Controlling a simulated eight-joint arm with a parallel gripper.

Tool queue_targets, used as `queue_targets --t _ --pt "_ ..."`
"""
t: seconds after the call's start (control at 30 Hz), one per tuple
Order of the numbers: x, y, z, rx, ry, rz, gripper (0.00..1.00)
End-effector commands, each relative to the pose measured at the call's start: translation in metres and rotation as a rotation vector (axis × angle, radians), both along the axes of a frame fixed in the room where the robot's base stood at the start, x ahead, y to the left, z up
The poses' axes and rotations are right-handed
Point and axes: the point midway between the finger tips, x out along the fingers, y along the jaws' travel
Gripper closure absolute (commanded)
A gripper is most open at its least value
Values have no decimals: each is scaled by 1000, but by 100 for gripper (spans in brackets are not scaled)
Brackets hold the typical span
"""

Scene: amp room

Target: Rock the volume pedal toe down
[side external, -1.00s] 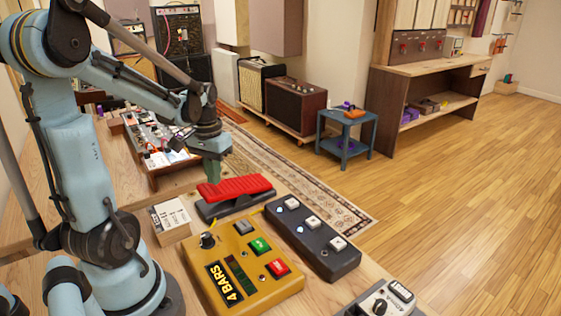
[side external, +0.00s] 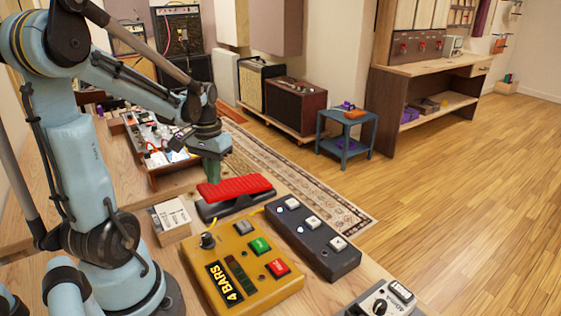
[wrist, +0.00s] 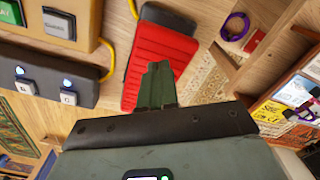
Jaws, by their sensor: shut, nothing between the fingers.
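The volume pedal has a red ribbed treadle (side external: 236,188) on a dark base, and it stands on the wooden table. In the wrist view the treadle (wrist: 160,52) runs up from my fingertips. My gripper (side external: 213,180) points down at the pedal's far left end in the side view. In the wrist view my gripper (wrist: 157,72) is shut and empty, its green fingers overlapping the near end of the treadle. I cannot tell whether the fingertips press on it. The treadle looks close to level, with a slight tilt I cannot judge exactly.
A yellow pedal box (side external: 240,262) marked 4 BARS and a dark pedal (side external: 312,238) with several switches stand nearby. A small card box (side external: 170,220) lies left of the pedal. A cluttered raised tray (side external: 160,142) stands behind. Another grey pedal (side external: 385,300) is at the front edge.

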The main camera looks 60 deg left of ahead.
Motion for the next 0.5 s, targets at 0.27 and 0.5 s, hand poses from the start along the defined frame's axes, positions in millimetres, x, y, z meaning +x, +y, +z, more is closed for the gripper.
queue_targets --t 0.27,0.5 --pt "0 0 0 0 0 0 100" --pt "0 0 -3 0 0 0 100"
